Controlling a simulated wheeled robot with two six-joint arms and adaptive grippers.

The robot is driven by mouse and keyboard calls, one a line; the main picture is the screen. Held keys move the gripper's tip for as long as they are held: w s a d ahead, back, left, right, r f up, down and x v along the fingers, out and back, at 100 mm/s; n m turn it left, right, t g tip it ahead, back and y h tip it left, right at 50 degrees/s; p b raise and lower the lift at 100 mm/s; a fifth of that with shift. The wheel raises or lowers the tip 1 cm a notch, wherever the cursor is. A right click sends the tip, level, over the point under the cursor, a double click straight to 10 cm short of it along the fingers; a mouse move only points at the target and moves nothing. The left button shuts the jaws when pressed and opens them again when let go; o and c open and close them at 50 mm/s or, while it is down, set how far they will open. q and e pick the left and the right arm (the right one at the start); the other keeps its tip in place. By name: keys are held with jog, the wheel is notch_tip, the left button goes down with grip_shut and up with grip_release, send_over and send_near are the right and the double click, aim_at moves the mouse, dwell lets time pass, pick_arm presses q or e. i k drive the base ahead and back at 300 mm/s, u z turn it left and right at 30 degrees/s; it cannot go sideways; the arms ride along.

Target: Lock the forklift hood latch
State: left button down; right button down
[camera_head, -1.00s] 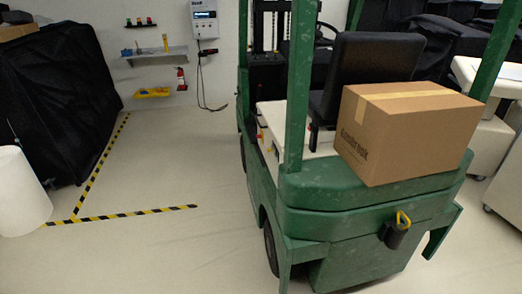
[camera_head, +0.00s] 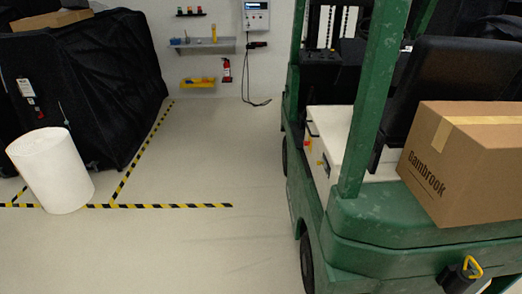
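The green forklift (camera_head: 400,240) stands at the right, seen from its rear left side. A black seat (camera_head: 458,90) is mounted on it, and a white panel (camera_head: 335,135) lies beside the seat. A small dark latch-like part (camera_head: 325,166) shows on the side edge of the white panel, with red and yellow bits (camera_head: 308,143) near it. I cannot tell whether it is locked. Neither of my grippers is in view.
A cardboard box (camera_head: 470,160) sits on the forklift's rear. A yellow hook (camera_head: 473,267) is at its back. A black covered cart (camera_head: 85,85) and a white roll (camera_head: 50,170) stand at the left. The floor (camera_head: 200,250) between is clear, with striped tape (camera_head: 170,206).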

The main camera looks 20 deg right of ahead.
aim_at(324, 162)
jog(key=u, duration=0.2)
jog(key=i, duration=0.9)
jog(key=z, duration=0.25)
